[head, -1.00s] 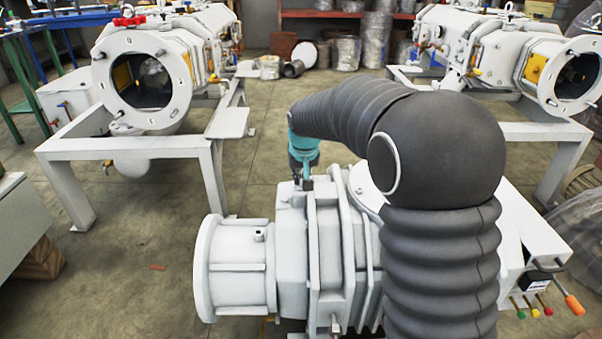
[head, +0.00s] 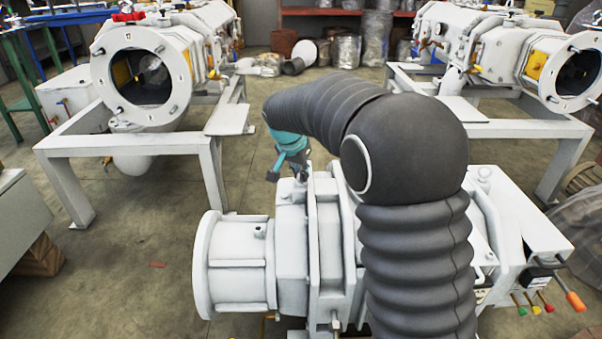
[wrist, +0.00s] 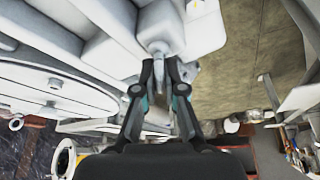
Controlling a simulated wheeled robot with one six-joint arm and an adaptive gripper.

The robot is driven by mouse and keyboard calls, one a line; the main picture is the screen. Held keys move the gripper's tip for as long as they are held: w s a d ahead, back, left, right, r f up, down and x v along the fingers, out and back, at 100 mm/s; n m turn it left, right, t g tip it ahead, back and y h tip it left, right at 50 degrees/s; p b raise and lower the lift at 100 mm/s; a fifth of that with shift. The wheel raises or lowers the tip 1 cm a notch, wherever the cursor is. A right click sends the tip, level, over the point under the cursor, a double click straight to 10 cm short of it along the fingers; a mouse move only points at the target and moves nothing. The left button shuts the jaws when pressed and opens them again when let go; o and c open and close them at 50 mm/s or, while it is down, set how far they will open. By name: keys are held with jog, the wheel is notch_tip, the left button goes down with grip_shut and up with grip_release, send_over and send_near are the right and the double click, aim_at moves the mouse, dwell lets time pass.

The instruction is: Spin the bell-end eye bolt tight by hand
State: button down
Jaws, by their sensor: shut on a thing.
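The white screw vacuum pump (head: 237,270) stands in front of me, with its round flanged end at the left. In the wrist view, my gripper (wrist: 161,70) has both fingertips close on the pale grey eye bolt (wrist: 159,48) on the pump body. The fingers hide part of the bolt, so I cannot tell how far its thread sits in. In the head view, my teal gripper (head: 287,172) is tilted at the top of the bell end, and the bolt is too small to make out there.
Two similar white pumps on frames stand behind, at the left (head: 140,78) and right (head: 545,65). Coloured knobs and an orange handle (head: 575,301) stick out at the near pump's right. The floor (head: 110,270) at the left is mostly clear.

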jog(key=shift+r, duration=0.2)
jog(key=c, duration=1.3)
grip_release()
jog(key=shift+o, duration=0.2)
jog(key=shift+f, duration=0.1)
jog(key=v, duration=1.2)
jog(key=shift+a, duration=0.1)
